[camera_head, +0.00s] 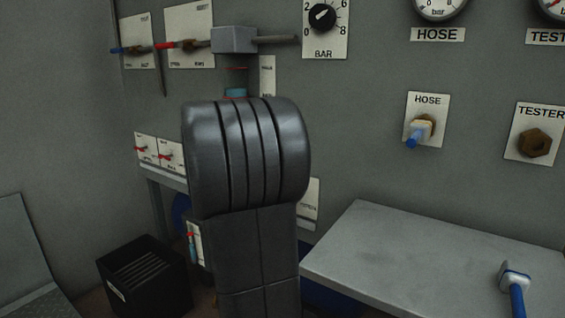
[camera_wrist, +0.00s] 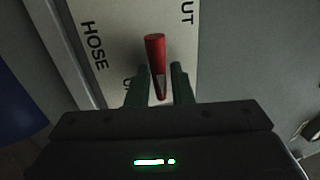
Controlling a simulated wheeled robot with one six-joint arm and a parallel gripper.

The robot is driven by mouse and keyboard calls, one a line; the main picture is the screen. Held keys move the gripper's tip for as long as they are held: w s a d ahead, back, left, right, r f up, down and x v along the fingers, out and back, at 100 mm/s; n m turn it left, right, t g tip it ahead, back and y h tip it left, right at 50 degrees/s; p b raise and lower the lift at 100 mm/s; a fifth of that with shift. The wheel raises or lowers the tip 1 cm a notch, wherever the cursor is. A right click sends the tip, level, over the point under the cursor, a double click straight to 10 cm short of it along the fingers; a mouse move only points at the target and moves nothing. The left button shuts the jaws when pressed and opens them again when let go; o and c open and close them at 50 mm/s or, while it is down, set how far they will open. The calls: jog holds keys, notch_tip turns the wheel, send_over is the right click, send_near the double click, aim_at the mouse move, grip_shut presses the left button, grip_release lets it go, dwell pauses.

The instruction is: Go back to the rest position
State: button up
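My gripper (camera_wrist: 160,80) shows in the wrist view with its two dark green fingers apart. A red-tipped lever handle (camera_wrist: 155,50) stands between the fingers, with a gap visible on the right side. I cannot tell whether the left finger touches it. Behind it is a pale label panel (camera_wrist: 120,25) with "HOSE" and part of "OUT" readable. In the head view my gripper's fingers cannot be made out, and a large dark ribbed part of my own body covers the middle.
In the head view, a grey wall carries a HOSE port panel (camera_head: 411,137) and a TESTER port panel (camera_head: 513,143). A grey bench (camera_head: 390,245) juts out at lower right, with a blue-ended connector (camera_head: 514,280) on it. A black box (camera_head: 145,278) stands at lower left.

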jog(key=shift+s+r+n+t+y, duration=0.1)
jog(key=shift+n+t+y, duration=0.1)
jog(key=shift+n, duration=0.6)
jog(key=shift+r+n+t+y, duration=0.1)
jog(key=shift+n+y, duration=0.1)
jog(key=shift+n, duration=0.6)
